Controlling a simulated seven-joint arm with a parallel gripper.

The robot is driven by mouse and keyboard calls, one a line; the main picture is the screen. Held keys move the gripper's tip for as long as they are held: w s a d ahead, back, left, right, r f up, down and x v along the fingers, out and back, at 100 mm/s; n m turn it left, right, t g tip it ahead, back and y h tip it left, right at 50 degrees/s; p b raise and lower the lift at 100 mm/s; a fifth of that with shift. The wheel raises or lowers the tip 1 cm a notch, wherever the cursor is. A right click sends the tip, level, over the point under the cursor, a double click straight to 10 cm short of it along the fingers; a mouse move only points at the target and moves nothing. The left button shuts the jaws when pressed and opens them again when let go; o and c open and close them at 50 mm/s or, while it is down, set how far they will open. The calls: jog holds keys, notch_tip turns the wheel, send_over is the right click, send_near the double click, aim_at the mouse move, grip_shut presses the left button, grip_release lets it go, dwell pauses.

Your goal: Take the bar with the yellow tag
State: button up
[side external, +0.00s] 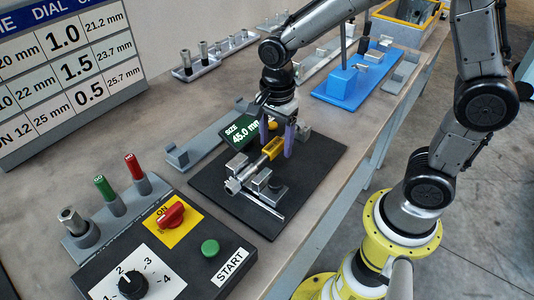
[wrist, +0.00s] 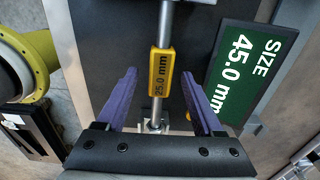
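The bar (wrist: 166,22) is a slim metal rod with a yellow tag (wrist: 161,73) reading 25.0 mm. In the side view the tag (side external: 272,148) shows over a metal fixture (side external: 262,184) on a black plate (side external: 215,187). My gripper (wrist: 158,75) is open, its purple fingers one on each side of the tag with a gap to both. In the side view my gripper (side external: 277,146) is low at the tagged end of the bar. I cannot tell the exact height of the fingertips against the bar.
A green display (side external: 242,132) reading SIZE 45.0 mm stands close beside the fixture. A control box (side external: 190,262) with a red switch, green button and dial is at the front. Red (side external: 135,167) and green (side external: 104,188) handled pieces stand left. A blue fixture (side external: 352,85) is behind.

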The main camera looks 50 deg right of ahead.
grip_shut()
jog(key=shift+w+r, duration=0.1)
jog(key=shift+r, duration=0.05)
dwell(1.1)
